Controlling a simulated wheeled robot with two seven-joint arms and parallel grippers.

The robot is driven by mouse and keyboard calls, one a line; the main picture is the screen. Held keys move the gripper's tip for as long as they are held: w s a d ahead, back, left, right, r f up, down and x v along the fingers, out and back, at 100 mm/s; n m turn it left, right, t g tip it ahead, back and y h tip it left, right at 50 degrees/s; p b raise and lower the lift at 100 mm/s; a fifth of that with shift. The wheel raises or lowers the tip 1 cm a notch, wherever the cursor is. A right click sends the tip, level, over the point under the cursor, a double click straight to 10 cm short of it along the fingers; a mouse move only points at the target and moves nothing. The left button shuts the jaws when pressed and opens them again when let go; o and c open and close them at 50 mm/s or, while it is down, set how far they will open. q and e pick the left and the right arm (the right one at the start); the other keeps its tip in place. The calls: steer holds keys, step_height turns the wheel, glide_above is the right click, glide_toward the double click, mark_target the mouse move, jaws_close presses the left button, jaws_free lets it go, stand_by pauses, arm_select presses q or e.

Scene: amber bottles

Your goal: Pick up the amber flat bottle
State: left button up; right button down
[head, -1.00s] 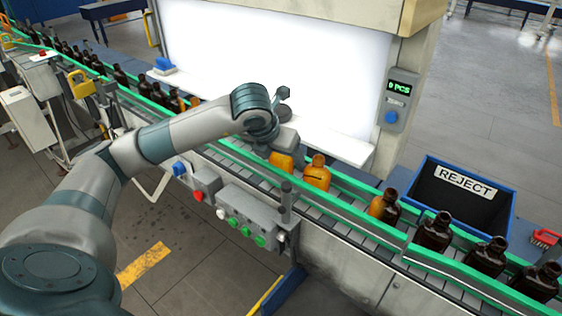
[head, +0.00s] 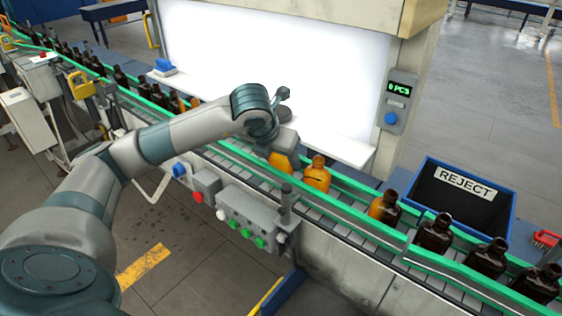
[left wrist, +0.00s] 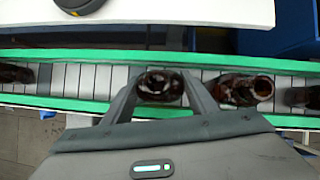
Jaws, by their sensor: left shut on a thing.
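My left gripper (left wrist: 162,95) is shut on an amber bottle (left wrist: 160,84), with one finger on each side of its neck and shoulders in the left wrist view. In the head view this bottle (head: 279,161) glows orange under my left gripper (head: 283,150), which hides its top. It is among the bottles on the conveyor; I cannot tell whether it is clear of the belt. Another amber bottle (head: 317,174) stands just to its right, and it also shows in the left wrist view (left wrist: 243,90). My right gripper is out of view.
The conveyor (head: 345,207) has green guide rails on both sides. More bottles (head: 435,231) stand along it to the right. A blue reject bin (head: 412,217) sits behind the belt at right. A bright panel (head: 290,60) stands behind the gripper, and a button box (head: 243,222) in front.

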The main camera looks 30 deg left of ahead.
arm_select(q)
step_height(320, 180, up, 9)
steer(key=b, duration=0.2)
steer(key=shift+f+b, duration=0.1)
steer(key=shift+b, duration=0.3)
steer(key=shift+r, duration=0.55)
